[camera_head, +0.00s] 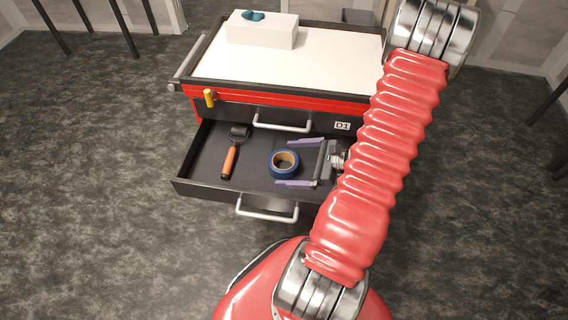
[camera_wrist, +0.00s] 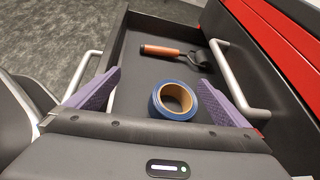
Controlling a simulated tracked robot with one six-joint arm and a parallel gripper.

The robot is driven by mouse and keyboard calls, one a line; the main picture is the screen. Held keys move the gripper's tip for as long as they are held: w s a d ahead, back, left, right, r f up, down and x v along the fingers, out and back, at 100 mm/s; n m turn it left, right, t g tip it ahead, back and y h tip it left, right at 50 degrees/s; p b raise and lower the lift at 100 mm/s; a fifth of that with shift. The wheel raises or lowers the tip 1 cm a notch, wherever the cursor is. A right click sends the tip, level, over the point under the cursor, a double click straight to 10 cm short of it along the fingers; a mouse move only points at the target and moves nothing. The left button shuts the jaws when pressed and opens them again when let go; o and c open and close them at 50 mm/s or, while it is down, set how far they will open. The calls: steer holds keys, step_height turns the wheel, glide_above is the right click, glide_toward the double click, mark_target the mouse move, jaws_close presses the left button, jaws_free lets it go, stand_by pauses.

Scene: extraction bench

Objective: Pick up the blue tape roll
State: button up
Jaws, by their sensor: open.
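The blue tape roll (camera_head: 284,164) lies flat in the open drawer (camera_head: 200,170) of a red and black tool cabinet. It also shows in the wrist view (camera_wrist: 173,101), between and a little beyond the two purple fingers. My gripper (camera_head: 285,163) is open, with its fingers to either side of the roll in the head view. I cannot tell how high the fingers are above the drawer floor. The gripper (camera_wrist: 158,92) holds nothing. In the wrist view, the gripper body hides the near part of the drawer.
A roller with an orange handle (camera_head: 230,158) lies in the drawer left of the tape; it also shows in the wrist view (camera_wrist: 172,51). The drawer has raised walls. The cabinet's white top (camera_head: 330,65) holds a white box (camera_head: 262,30). A yellow object (camera_head: 209,98) sits at the cabinet's front.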

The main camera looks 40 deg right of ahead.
steer(key=s+d+f+m, duration=0.1)
steer(key=s+d+f+m+t+h, duration=0.1)
steer(key=d+f+m, duration=0.1)
steer(key=s+d+f+m+h, duration=0.1)
steer(key=shift+d+f+t, duration=0.25)
steer(key=shift+f+t, duration=0.1)
steer(key=shift+t, duration=0.05)
steer(key=shift+w, duration=0.1)
glide_toward(275, 159)
steer(key=shift+h, duration=0.3)
steer(key=x, duration=0.2)
steer(key=a+x, duration=0.1)
steer(key=x, duration=0.1)
steer(key=shift+f, duration=0.25)
steer(key=shift+w+f, duration=0.1)
steer(key=shift+w, duration=0.1)
steer(key=shift+r+x, duration=0.15)
steer(key=shift+x, duration=1.15)
steer(key=shift+r+x, duration=0.1)
steer(key=shift+x, duration=1.2)
steer(key=shift+w+d, duration=0.1)
steer(key=shift+w, duration=0.05)
steer(key=shift+c, duration=0.5)
